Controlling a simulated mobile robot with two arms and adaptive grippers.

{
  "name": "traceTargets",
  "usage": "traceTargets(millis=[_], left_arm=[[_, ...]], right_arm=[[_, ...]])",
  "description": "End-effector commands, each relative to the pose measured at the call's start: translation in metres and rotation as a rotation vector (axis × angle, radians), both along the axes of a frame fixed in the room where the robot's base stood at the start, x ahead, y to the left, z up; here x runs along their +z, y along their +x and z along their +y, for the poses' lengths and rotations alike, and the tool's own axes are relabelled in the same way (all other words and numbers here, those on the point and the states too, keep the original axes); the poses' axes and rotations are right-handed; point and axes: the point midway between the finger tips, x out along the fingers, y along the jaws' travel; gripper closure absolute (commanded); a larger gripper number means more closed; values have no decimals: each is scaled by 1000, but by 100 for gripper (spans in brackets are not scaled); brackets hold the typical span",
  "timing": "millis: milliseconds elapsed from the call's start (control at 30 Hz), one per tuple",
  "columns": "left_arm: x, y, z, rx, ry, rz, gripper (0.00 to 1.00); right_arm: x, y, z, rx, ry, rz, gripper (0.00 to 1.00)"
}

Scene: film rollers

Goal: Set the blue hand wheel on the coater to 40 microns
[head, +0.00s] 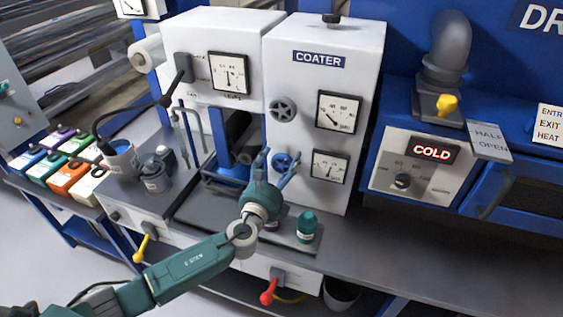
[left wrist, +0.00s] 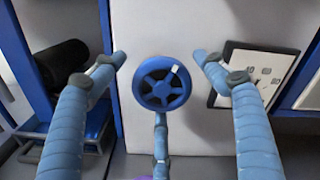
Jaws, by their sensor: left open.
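The blue hand wheel (head: 281,162) is on the lower front of the white coater cabinet (head: 300,80). In the left wrist view the blue hand wheel (left wrist: 162,83) faces me, with a white mark at its upper right. My left gripper (head: 275,153) is open in front of the wheel. In the left wrist view its fingertips (left wrist: 158,58) stand either side of the wheel and look apart from it. The dial right of the wheel (head: 329,166) is too small to read; only part of it (left wrist: 262,72) shows in the wrist view. My right gripper is not in view.
A grey hand wheel (head: 283,109) and another dial (head: 339,112) sit above the blue wheel. A teal bottle (head: 306,228) stands on the ledge below. A red-handled valve (head: 269,291) is under it. A panel reading COLD (head: 432,151) is at the right.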

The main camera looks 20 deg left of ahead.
Motion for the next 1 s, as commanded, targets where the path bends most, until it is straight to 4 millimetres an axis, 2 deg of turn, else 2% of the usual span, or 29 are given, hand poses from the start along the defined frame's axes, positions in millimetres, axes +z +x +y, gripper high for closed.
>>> traceTargets(millis=[233,433,467,767,1000], left_arm=[[0,0,0,0,0,0,30],[0,0,0,1,0,-1,70],[0,1,0,1,0,-1,71],[1,1,1,2,-31,-4,72],[0,1,1,2,-158,-3,72]], right_arm=[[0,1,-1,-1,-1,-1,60],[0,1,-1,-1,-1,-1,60],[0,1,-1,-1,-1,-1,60],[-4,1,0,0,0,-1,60],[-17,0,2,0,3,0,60]])
